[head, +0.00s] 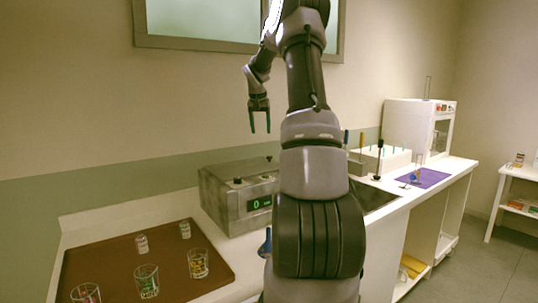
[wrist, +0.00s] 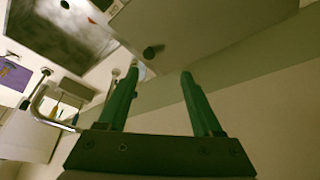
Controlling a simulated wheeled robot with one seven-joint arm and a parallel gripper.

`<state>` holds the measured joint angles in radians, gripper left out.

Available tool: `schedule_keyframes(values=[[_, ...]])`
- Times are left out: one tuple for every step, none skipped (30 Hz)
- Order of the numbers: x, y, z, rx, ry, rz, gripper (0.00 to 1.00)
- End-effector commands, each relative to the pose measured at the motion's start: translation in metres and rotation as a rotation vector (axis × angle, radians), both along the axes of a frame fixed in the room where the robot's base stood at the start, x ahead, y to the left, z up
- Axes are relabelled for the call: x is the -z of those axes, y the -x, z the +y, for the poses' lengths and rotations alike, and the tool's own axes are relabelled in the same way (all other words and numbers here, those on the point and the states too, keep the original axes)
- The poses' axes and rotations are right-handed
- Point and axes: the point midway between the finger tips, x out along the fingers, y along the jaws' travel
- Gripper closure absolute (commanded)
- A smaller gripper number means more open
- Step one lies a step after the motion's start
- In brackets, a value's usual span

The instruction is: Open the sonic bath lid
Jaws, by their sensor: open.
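The sonic bath (head: 222,205) is a grey metal box with a lit green display, standing on the counter left of my arm. Its top looks flat and covered, with small dark knobs on it; the lid appears closed. Part of the bath is hidden behind my arm. My gripper (head: 260,130) hangs above the bath, fingers pointing down, open, empty and apart from it. In the wrist view, my two green fingers (wrist: 159,73) are spread. A flat grey-brown surface, probably the lid (wrist: 205,35), with a dark knob (wrist: 152,52), shows beyond them.
A brown tray (head: 105,270) with several small glasses sits at the front left. A dark sink basin (head: 378,198), a rack with upright tools, a purple mat (head: 432,176) and a white cabinet (head: 402,128) lie to the right. Space around my gripper is free.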

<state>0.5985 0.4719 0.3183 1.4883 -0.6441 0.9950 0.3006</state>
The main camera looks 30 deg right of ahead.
Motion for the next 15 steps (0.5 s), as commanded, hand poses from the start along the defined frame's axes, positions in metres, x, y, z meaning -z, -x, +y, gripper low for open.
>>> schedule_keyframes(values=[[0.012,-0.006,-0.016,0.017,-0.004,0.005,0.33],[0.016,-0.009,-0.023,0.025,-0.004,0.004,0.33],[0.021,-0.011,-0.030,0.034,-0.006,0.005,0.33],[0.024,-0.012,-0.034,0.039,-0.006,0.005,0.33],[0.026,-0.014,-0.037,0.042,-0.006,0.006,0.33],[0.029,-0.015,-0.040,0.045,-0.005,0.007,0.33],[0.031,-0.015,-0.042,0.046,-0.006,0.008,0.33],[0.033,-0.016,-0.043,0.047,-0.006,0.008,0.33],[0.036,-0.017,-0.044,0.047,-0.007,0.009,0.33],[0.039,-0.018,-0.045,0.047,-0.007,0.009,0.33],[0.043,-0.019,-0.046,0.048,-0.008,0.009,0.33],[0.049,-0.020,-0.048,0.048,-0.008,0.011,0.33],[0.054,-0.021,-0.049,0.047,-0.007,0.010,0.33],[0.059,-0.023,-0.050,0.047,-0.007,0.010,0.33],[0.067,-0.025,-0.052,0.047,-0.009,0.011,0.33]])
